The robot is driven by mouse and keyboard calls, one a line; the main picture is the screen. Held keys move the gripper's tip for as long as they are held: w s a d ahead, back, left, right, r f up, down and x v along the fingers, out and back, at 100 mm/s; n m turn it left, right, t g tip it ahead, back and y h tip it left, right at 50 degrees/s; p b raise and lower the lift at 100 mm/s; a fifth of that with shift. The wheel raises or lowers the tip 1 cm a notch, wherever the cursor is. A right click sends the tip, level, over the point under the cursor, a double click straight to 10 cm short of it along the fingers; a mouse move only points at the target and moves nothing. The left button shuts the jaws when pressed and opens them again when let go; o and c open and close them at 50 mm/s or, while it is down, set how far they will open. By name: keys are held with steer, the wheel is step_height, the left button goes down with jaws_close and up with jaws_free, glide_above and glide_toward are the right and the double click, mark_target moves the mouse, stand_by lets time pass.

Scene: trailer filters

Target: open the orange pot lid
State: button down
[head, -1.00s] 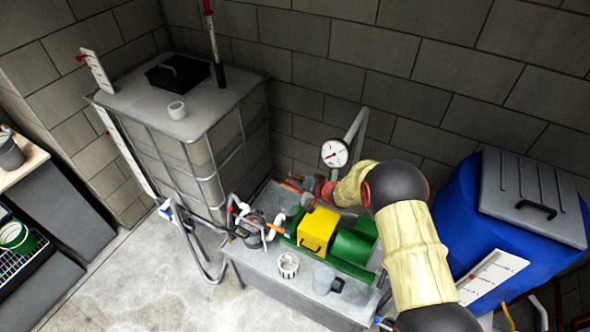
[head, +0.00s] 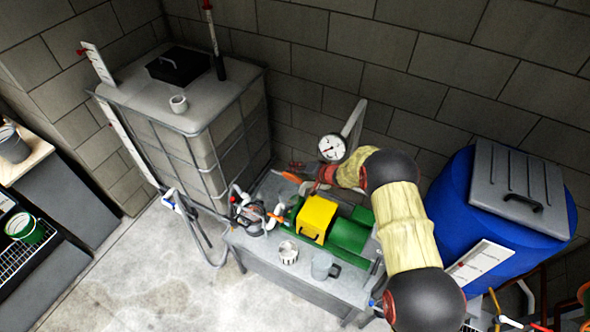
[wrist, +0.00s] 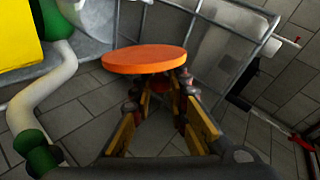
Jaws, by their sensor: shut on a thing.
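The orange pot lid (wrist: 145,58) is a flat round disc across the tips of my gripper (wrist: 162,84) in the wrist view. The jaws look closed in on a part beneath the disc. In the head view the lid (head: 290,177) shows as a thin orange sliver left of my gripper (head: 308,184), raised near the pressure gauge and apart from the pump. A pot with a dark round top (head: 249,217) stands at the left end of the pump, among pipes. Its inside is too small to make out.
The yellow and green pump (head: 318,218) sits on a grey bench (head: 255,250) with a white basket (head: 288,252) and a grey jug (head: 325,267). A pressure gauge (head: 332,148) stands behind. A caged tank (head: 185,150) is left, a blue barrel (head: 455,190) right.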

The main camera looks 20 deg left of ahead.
steer(key=c, duration=1.7)
jaws_free()
steer(key=v, duration=1.2)
steer(key=shift+w, duration=0.1)
